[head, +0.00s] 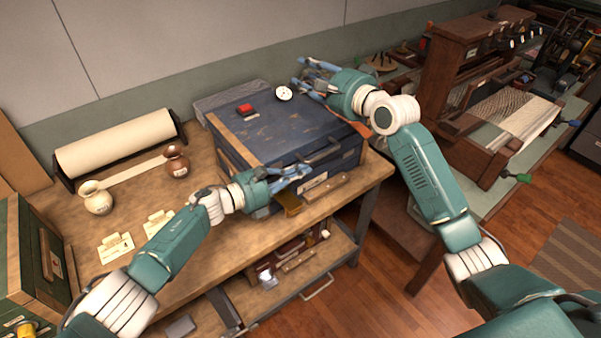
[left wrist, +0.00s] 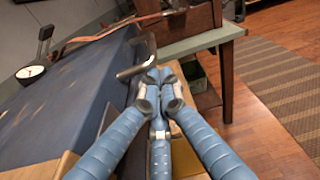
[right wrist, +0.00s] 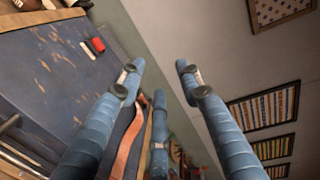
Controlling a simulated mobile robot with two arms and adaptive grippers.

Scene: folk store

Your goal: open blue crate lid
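The blue crate (head: 300,125) sits on the wooden workbench with its worn lid shut. It also shows in the left wrist view (left wrist: 70,95) and the right wrist view (right wrist: 55,75). A dark bar handle (head: 325,153) is on its front; the same handle shows in the left wrist view (left wrist: 140,60). My left gripper (head: 300,171) is at the crate's front, just below and left of the handle. Its fingertips (left wrist: 157,76) are together, with nothing seen between them. My right gripper (head: 303,75) is at the crate's far right edge, its fingers (right wrist: 160,72) spread and empty.
A red block (head: 245,108) and a round white dial (head: 283,93) are on the lid. A wooden loom (head: 480,90) stands right. An orange strap (right wrist: 128,140) hangs by the crate.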

